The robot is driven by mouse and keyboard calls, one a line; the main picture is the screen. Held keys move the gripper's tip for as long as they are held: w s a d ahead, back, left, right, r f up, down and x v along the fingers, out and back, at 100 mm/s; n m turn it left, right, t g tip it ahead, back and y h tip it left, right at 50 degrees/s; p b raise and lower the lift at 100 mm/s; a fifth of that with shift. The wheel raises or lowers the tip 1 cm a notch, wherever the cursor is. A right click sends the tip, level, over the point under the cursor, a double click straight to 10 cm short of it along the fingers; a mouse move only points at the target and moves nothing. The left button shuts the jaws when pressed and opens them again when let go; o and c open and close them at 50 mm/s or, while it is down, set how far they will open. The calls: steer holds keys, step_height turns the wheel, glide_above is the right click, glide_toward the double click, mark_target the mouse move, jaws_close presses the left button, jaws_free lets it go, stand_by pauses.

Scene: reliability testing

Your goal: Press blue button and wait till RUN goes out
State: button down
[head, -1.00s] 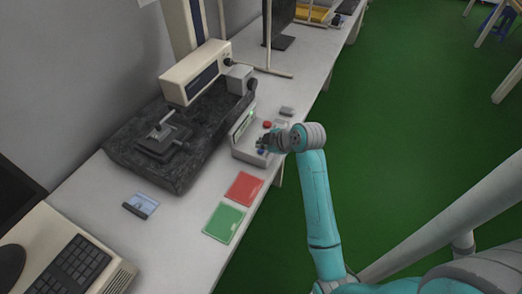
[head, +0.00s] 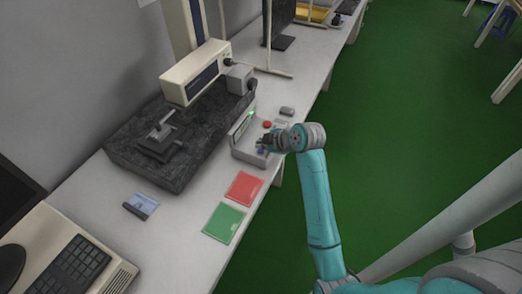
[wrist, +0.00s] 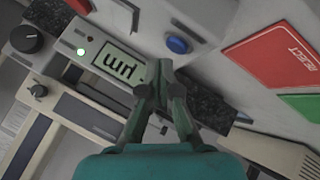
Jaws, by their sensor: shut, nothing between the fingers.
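The control box (head: 243,157) stands on the bench in front of the granite block. Its blue button (wrist: 177,45) shows clear in the wrist view, just above and right of my fingertips. My gripper (wrist: 160,72) is shut and empty, and its tips look apart from the button. In the head view my gripper (head: 264,141) hangs over the box, close to the blue button (head: 261,151). The display (wrist: 110,62) is lit and shows large dark characters upside down, apparently "run". A green light (wrist: 81,52) glows beside it. A red button (wrist: 80,5) is at the top edge.
A red card (head: 244,187), marked REJECT in the wrist view, and a green card (head: 225,222) lie on the bench nearer me. The granite block (head: 175,150) with its instrument stands left of the box. A small grey object (head: 287,110) lies beyond it.

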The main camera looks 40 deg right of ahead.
steer(key=shift+f, duration=0.2)
steer(key=shift+f, duration=0.2)
steer(key=shift+f, duration=0.4)
stand_by(0.8)
steer(key=shift+r, duration=0.8)
